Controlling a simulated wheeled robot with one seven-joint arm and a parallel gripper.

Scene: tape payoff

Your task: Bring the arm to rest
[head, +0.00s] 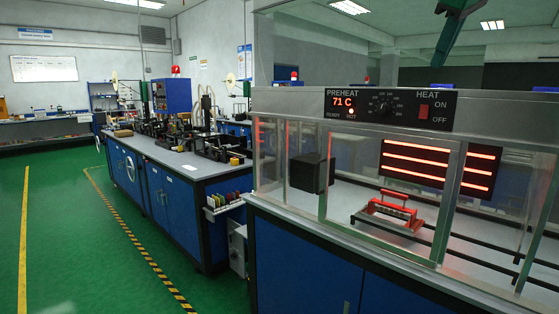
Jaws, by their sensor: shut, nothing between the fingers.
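My gripper is not in the head view. A dark green angular part hangs in from the top edge at the right, in front of the upper panes; I cannot tell whether it belongs to my arm. No fingers show on it. Below it stands a preheat cabinet (290,101) with a red 71 C display (344,102) and clear panes. Inside, heater bars (416,163) glow red-orange, and a red-handled rack (390,209) sits on the cabinet floor. A black block (308,173) is at the front pane on the left.
A long blue workbench (180,172) with machinery runs away to the left of the cabinet. Coloured reels (228,200) sit on a shelf at its near end. The green floor (62,240) on the left is clear, with a yellow line and a black-yellow striped line.

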